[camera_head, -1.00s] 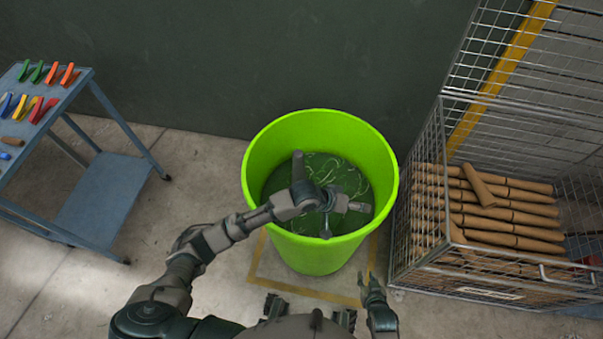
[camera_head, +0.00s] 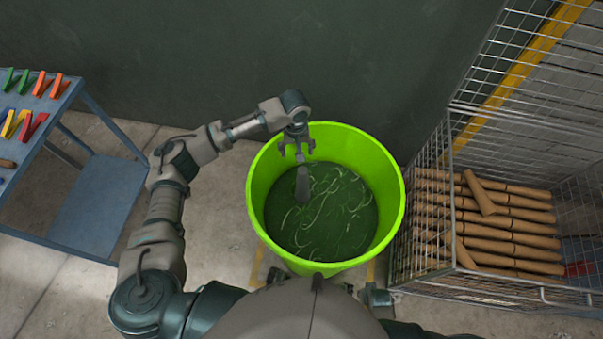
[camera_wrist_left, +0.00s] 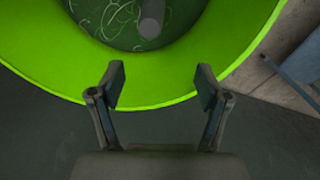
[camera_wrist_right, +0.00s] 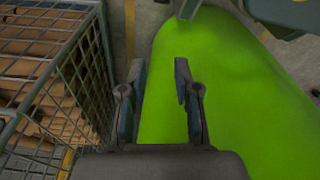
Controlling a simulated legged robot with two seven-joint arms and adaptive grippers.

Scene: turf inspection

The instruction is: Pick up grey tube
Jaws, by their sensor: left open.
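The grey tube (camera_head: 302,185) is in the bright green bin (camera_head: 388,215), toward the bin's back left. One end of it shows at the top of the left wrist view (camera_wrist_left: 152,17). My left gripper (camera_head: 297,150) is over the bin's back rim, close to the tube in the head view. Its fingers are apart with nothing between them, as the left wrist view (camera_wrist_left: 160,85) shows. I cannot tell whether the tube leans on the wall. My right gripper (camera_wrist_right: 160,78) is open and empty outside the bin, beside its green wall.
Thin pale strands lie on the bin's dark green bottom. A wire cage (camera_head: 448,262) with stacked brown tubes (camera_head: 505,218) stands close on the right. A blue cart (camera_head: 100,200) with coloured clips stands on the left. A dark wall (camera_head: 230,60) is behind the bin.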

